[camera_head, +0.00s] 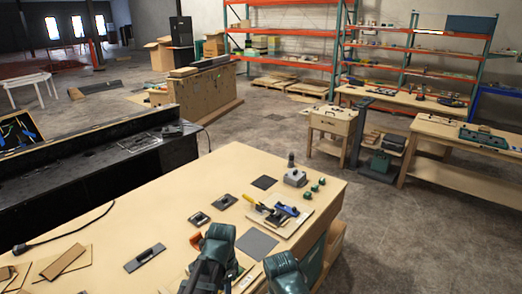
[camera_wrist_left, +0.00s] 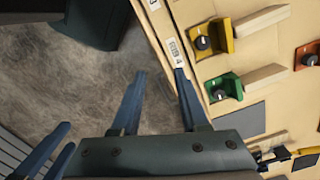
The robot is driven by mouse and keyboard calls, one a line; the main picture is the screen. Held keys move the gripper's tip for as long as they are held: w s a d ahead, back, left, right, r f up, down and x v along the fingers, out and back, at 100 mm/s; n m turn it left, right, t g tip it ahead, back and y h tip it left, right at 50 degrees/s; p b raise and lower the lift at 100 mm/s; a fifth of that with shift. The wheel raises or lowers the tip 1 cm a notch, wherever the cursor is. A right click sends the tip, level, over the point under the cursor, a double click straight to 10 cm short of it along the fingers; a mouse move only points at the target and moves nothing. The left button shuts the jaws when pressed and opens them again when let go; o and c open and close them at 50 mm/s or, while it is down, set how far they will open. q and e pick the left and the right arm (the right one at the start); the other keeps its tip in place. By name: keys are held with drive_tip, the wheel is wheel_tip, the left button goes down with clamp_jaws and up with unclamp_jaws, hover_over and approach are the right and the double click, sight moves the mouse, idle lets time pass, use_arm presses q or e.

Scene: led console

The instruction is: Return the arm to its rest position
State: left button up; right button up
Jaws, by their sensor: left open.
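My left arm (camera_head: 210,262) and my right arm (camera_head: 285,272) rise at the bottom of the head view, above the near part of the workbench (camera_head: 140,215). Their gripper fingers cannot be made out there. In the left wrist view my left gripper (camera_wrist_left: 158,75) is open and empty. Its two blue fingers are apart, one over the grey floor and one by the bench edge. More blue finger-like parts (camera_wrist_left: 42,148) show at the lower left of that view; I cannot tell whether they are my right gripper.
Yellow (camera_wrist_left: 212,40), green (camera_wrist_left: 225,88) and orange (camera_wrist_left: 308,57) brackets with black knobs lie beside the left gripper. On the bench are a grey control box (camera_head: 296,177), a board with blue and yellow parts (camera_head: 278,212), and dark plates. Open floor (camera_head: 395,235) lies right.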

use_arm(q)
drive_tip(key=s+d+f+n+b, duration=0.5)
drive_tip(key=s+f+n+b, duration=0.1)
drive_tip(key=s+f+n, duration=0.1)
drive_tip(key=s+f, duration=0.1)
drive_tip(key=s, duration=0.1)
drive_tip(key=shift+s+d+f+n+y, duration=0.2)
drive_tip(key=shift+s+d+n+y, duration=0.1)
drive_tip(key=shift+d+n, duration=0.1)
use_arm(e)
wheel_tip(320, 180, down, 8)
drive_tip(key=shift+f, duration=0.25)
